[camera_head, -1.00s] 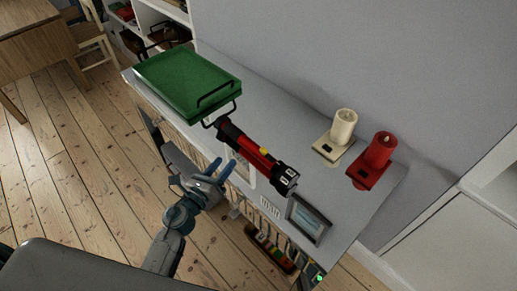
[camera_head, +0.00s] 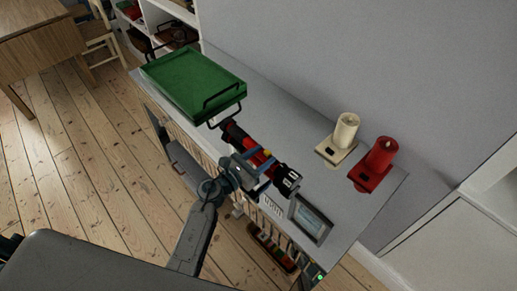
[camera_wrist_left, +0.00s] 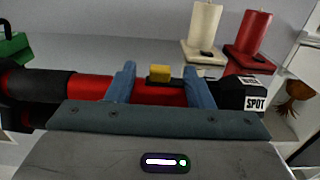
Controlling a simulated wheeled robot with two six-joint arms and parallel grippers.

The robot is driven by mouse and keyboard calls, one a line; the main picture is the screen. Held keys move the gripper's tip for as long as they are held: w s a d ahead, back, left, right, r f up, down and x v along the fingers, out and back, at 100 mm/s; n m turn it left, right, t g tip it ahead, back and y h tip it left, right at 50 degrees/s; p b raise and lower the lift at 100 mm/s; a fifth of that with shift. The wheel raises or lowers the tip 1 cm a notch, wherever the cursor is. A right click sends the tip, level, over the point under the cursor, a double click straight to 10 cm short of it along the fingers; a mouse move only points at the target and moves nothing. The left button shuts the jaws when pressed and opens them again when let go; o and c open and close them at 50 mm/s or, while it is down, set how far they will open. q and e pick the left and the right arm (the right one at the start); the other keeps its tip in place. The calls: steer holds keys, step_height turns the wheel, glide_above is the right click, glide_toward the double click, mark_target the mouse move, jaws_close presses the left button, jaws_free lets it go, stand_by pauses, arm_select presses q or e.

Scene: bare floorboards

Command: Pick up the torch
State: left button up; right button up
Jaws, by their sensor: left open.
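The torch (camera_head: 240,137) is red and black with a yellow switch. It lies on the grey shelf top (camera_head: 268,113), between the green tray and a small framed screen. My left gripper (camera_head: 262,164) is open, with its blue fingers at the torch's red middle. In the left wrist view the torch (camera_wrist_left: 90,88) runs across the picture, and the two fingers of my left gripper (camera_wrist_left: 160,85) overlap it on either side of the yellow switch. Whether the fingers touch it I cannot tell. My right gripper is not in view.
A green tray (camera_head: 190,80) with black handles sits at the shelf's far left end. A cream candle (camera_head: 346,131) and a red candle (camera_head: 381,155) stand on holders near the wall. A small framed screen (camera_head: 311,217) stands at the front edge, close to the torch's head.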

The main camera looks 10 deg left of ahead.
arm_select(q)
steer(key=shift+x, duration=1.2)
steer(key=shift+w+d+f, duration=0.1)
steer(key=shift+w+d, duration=0.05)
steer(key=shift+w, duration=0.05)
steer(key=shift+s, duration=0.1)
steer(key=shift+c, duration=1.1)
jaws_close()
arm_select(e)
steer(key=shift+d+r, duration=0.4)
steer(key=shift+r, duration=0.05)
arm_select(q)
steer(key=shift+p, duration=0.3)
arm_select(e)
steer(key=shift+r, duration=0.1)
